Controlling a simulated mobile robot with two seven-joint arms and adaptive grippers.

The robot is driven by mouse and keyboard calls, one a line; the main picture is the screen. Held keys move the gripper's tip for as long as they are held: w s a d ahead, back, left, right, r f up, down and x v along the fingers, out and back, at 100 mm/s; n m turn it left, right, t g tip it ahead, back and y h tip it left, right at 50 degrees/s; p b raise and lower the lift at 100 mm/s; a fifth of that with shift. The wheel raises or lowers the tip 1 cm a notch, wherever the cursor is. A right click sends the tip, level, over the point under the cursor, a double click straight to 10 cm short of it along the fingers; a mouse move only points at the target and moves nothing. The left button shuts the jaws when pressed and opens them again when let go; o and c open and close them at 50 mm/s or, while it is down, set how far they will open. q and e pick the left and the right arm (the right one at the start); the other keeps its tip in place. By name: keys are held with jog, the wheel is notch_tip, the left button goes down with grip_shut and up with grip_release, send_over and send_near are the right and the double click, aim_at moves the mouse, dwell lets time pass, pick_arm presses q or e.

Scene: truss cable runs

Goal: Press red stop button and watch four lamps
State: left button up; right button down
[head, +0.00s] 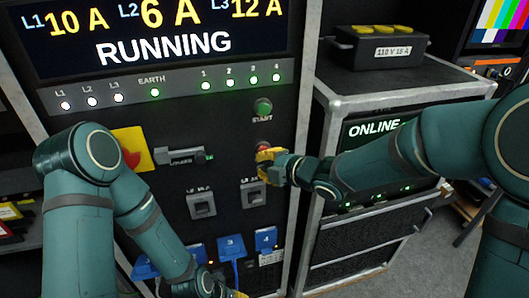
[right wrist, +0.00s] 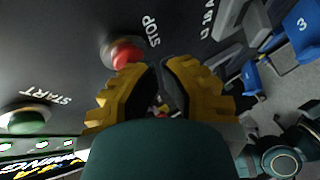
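The red stop button (head: 263,147) sits on the black panel below the green start button (head: 263,107). In the right wrist view the red button (right wrist: 125,52) shows just beyond my right gripper's fingertips (right wrist: 157,68). In the head view the yellow right gripper (head: 270,160) is at the button's lower edge and partly covers it. The row of numbered lamps (head: 241,81) glows green-white. The display (head: 160,35) reads RUNNING. My left gripper (head: 238,294) barely shows at the bottom edge.
A yellow plate with a red rotary switch (head: 131,152) is left of the buttons. Breaker covers (head: 202,204) and blue sockets (head: 231,246) lie below. A black case (head: 375,205) marked ONLINE stands at the right, with a box (head: 372,47) on top.

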jog(key=shift+w, duration=0.15)
dwell(0.5)
jog(key=shift+s+d+b, duration=0.25)
jog(key=shift+s+b, duration=0.25)
jog(key=shift+s, duration=0.25)
jog(key=shift+s+d+b, duration=0.25)
jog(key=shift+s+b, duration=0.1)
jog(key=shift+s, duration=0.45)
jog(key=shift+s+d+b, duration=0.25)
jog(key=shift+s+b, duration=0.05)
jog(key=shift+s, duration=0.5)
jog(key=shift+s+d+b, duration=0.25)
jog(key=shift+s+b, duration=0.1)
jog(key=shift+s, duration=0.45)
